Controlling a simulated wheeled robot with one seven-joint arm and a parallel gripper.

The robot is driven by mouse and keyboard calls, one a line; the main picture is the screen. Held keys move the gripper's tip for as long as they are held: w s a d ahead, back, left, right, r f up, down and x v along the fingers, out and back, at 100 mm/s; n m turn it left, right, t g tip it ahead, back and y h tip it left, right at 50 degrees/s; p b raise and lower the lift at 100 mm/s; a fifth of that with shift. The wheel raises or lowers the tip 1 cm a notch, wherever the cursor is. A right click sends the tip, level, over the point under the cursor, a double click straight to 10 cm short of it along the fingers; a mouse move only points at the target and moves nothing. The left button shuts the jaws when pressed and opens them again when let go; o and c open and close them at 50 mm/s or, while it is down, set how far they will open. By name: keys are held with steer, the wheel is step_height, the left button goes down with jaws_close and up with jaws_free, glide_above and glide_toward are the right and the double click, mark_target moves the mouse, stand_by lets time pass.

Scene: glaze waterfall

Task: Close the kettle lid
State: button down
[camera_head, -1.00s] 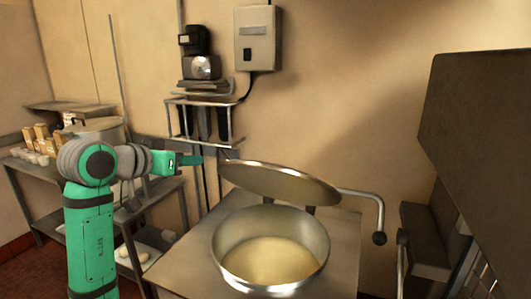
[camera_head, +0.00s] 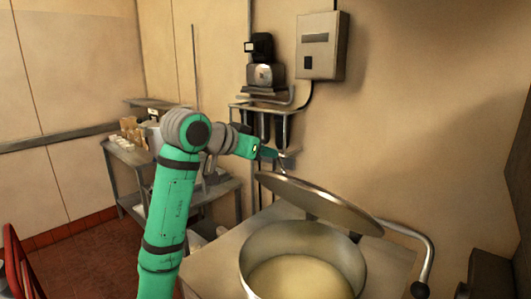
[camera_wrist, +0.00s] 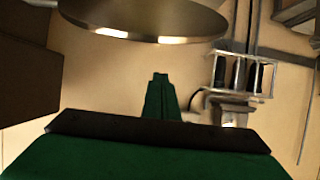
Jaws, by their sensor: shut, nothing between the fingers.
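The kettle (camera_head: 258,275) is a wide metal pot at the lower right in the head view, with pale yellowish contents. Its round metal lid (camera_head: 325,203) stands open, tilted above the pot's back rim. A bent handle bar (camera_head: 412,232) runs out to the right of the lid. My gripper (camera_head: 276,154) is shut and empty, just above the lid's left end in the picture; I cannot tell if it touches. In the wrist view, the shut fingers (camera_wrist: 160,92) show below the lid (camera_wrist: 150,14), with a gap between them in the picture.
A wall rack (camera_head: 265,108) with a dark device is behind my gripper, and it also shows in the wrist view (camera_wrist: 240,76). A grey box (camera_head: 322,45) hangs on the wall. A side table (camera_head: 125,155) with small items stands at the left. Red-brown floor lies open at left.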

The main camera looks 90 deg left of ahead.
mark_target(273, 177)
steer(key=x, duration=0.5)
steer(key=shift+f, duration=0.1)
steer(key=shift+s+d+f, duration=0.3)
steer(key=shift+s+f, duration=0.05)
steer(key=shift+f, duration=0.2)
steer(key=shift+s+d+f, duration=0.25)
steer(key=shift+s+f, duration=0.1)
steer(key=shift+f, duration=0.2)
steer(key=shift+s+d+f, duration=0.15)
steer(key=shift+d+f, duration=0.15)
steer(key=shift+f, duration=0.05)
steer(key=shift+f, duration=0.1)
